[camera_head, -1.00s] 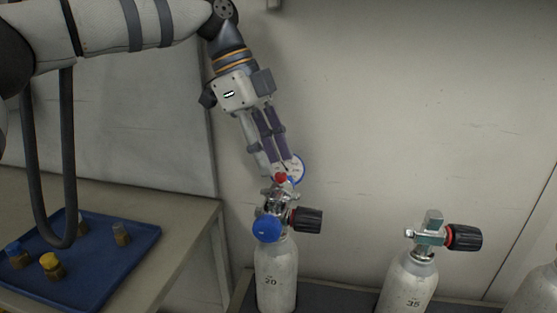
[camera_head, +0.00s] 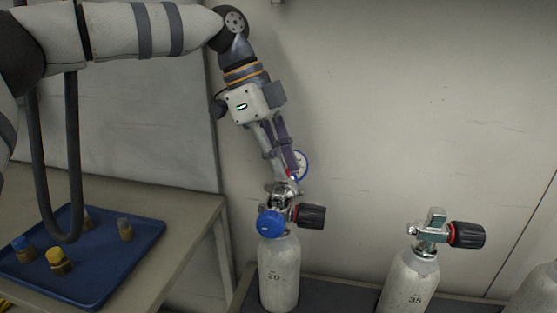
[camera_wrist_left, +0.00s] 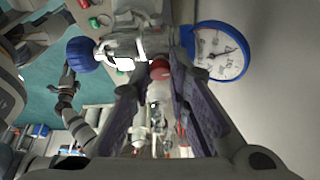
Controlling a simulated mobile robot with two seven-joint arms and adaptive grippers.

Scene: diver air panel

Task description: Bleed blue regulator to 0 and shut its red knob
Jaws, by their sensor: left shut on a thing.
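The blue regulator sits on the valve of the cylinder marked 20 (camera_head: 279,283), with a round blue cap (camera_head: 271,223) facing me. Its white, blue-rimmed gauge (camera_head: 302,165) is partly behind my left gripper (camera_head: 289,172). In the left wrist view the gauge (camera_wrist_left: 221,50) shows its dial and a dark needle, but I cannot read its value surely. The red knob (camera_wrist_left: 160,69) is between my left fingertips (camera_wrist_left: 159,74), which are shut on it. In the head view only a bit of red shows there.
A black valve handwheel (camera_head: 309,216) sticks out right of the regulator. Another cylinder marked 35 (camera_head: 414,283) with its own handwheel (camera_head: 467,234) stands further right. A blue tray (camera_head: 105,270) with several coloured-top fittings lies on the table (camera_head: 190,213) at left.

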